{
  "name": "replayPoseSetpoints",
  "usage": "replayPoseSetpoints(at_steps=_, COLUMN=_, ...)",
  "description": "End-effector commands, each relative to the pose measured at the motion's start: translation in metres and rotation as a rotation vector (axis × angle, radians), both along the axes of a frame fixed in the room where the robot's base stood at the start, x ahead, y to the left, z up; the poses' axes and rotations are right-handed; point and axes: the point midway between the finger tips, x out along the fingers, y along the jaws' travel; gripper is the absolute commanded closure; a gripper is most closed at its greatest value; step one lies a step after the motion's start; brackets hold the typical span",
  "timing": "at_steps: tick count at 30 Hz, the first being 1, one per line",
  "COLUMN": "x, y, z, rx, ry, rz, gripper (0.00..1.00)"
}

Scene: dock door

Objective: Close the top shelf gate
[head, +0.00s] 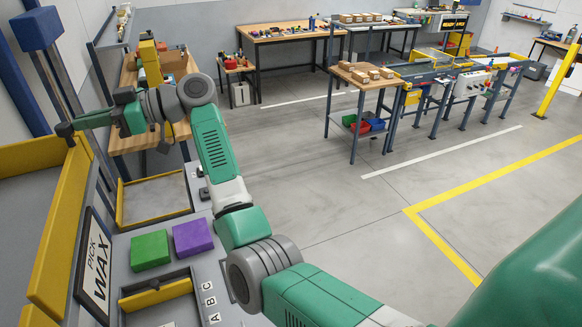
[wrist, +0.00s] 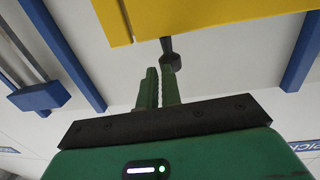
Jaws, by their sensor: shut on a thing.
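The gate appears to be the yellow panel (head: 62,225) at the left in the head view. It stands along a grey shelf surface, and its far end is by my gripper. In the wrist view a yellow panel (wrist: 215,12) fills the top, with a dark handle (wrist: 167,47) sticking out from its edge. My gripper (head: 72,127) is at the upper left of the head view. In the wrist view my gripper (wrist: 160,78) has its green fingers close together at the handle's end, shut on it. The exact contact is partly hidden by the fingers.
Blue posts (head: 36,30) rise beside the gate. Below are a PICK WAX sign (head: 95,265), a green block (head: 150,250), a purple block (head: 193,237) and a yellow-edged bin (head: 155,291). A wooden bench (head: 125,140) stands behind my arm.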

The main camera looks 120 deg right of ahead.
Motion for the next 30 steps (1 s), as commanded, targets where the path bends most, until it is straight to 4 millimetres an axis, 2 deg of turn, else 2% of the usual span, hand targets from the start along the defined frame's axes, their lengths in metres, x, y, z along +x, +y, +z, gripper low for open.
replayPoseSetpoints(at_steps=1, x=0.009, y=0.002, z=-0.004, rx=0.004, ry=0.009, rz=0.01, gripper=1.0)
replayPoseSetpoints(at_steps=8, x=0.005, y=0.003, z=-0.005, rx=0.005, ry=0.01, rz=0.012, gripper=1.0)
replayPoseSetpoints(at_steps=11, x=-0.012, y=0.003, z=-0.005, rx=0.004, ry=0.011, rz=0.012, gripper=1.0)
replayPoseSetpoints(at_steps=21, x=-0.102, y=-0.005, z=0.002, rx=0.001, ry=0.006, rz=0.012, gripper=1.0)
replayPoseSetpoints(at_steps=24, x=-0.12, y=-0.007, z=0.004, rx=0.001, ry=0.005, rz=0.012, gripper=1.0)
replayPoseSetpoints(at_steps=30, x=-0.134, y=-0.008, z=0.005, rx=0.001, ry=0.005, rz=0.013, gripper=1.0)
